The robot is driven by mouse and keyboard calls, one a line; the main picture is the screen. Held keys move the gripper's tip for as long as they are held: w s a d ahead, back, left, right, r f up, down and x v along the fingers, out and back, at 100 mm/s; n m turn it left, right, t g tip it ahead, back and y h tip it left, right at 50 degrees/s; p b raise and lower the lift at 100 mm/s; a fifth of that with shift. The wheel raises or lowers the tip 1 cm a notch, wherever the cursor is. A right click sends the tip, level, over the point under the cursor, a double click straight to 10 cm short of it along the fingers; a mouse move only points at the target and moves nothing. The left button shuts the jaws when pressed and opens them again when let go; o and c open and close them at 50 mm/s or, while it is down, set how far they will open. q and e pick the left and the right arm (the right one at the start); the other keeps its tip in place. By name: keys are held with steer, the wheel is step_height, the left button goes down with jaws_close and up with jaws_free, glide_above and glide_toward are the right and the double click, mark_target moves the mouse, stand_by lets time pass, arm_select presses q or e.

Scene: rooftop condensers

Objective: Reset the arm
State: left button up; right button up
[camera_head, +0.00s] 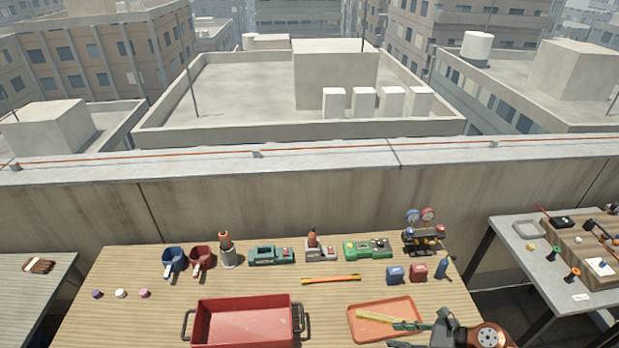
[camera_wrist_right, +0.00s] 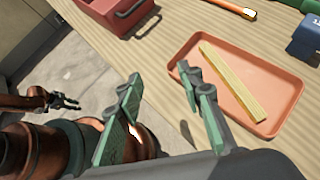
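My right gripper (camera_head: 408,334) is at the front right of the wooden table in the head view, over the near edge of the orange tray. In the right wrist view its two green fingers (camera_wrist_right: 160,75) are spread apart with nothing between them. A yellow strip (camera_head: 382,317) lies in the orange tray (camera_wrist_right: 277,62), beyond the fingers. My left gripper (camera_wrist_right: 67,102) shows small and dark at the left of the right wrist view, away from the table. Its small fingers look apart and empty. It is outside the head view.
A red bin (camera_head: 243,322) stands left of the tray. Behind lie an orange-yellow bar (camera_head: 331,280), blue and red mugs, green devices and a gauge set (camera_head: 424,232). Blue and red blocks (camera_head: 395,274) stand just behind the tray. A side table (camera_head: 555,270) is at right.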

steer(key=w+a+r+m+t, duration=0.3)
steer(key=w+r+m+t, duration=0.3)
steer(key=r+m+t, duration=0.3)
steer(key=w+d+r+m+t+h, duration=0.25)
steer(key=d+m+h, duration=0.3)
steer(key=m, duration=0.65)
steer(key=s+d+f+m+g+h, duration=0.5)
steer(key=s+d+f+m+h, duration=0.5)
steer(key=m, duration=0.8)
steer(key=s+a+f+m+g+y, duration=0.2)
steer(key=s+f+m+g+y, duration=0.15)
steer(key=s+f, duration=0.45)
steer(key=s+a+f+m+g+y, duration=0.2)
steer(key=s+f+m+g, duration=0.25)
steer(key=s, duration=0.75)
step_height(320, 180, down, 27)
steer(key=g, duration=0.1)
steer(key=s+a+f+g, duration=0.1)
steer(key=s+f, duration=1.8)
steer(key=s, duration=0.1)
steer(key=shift+f+n, duration=0.25)
steer(key=shift+n, duration=0.15)
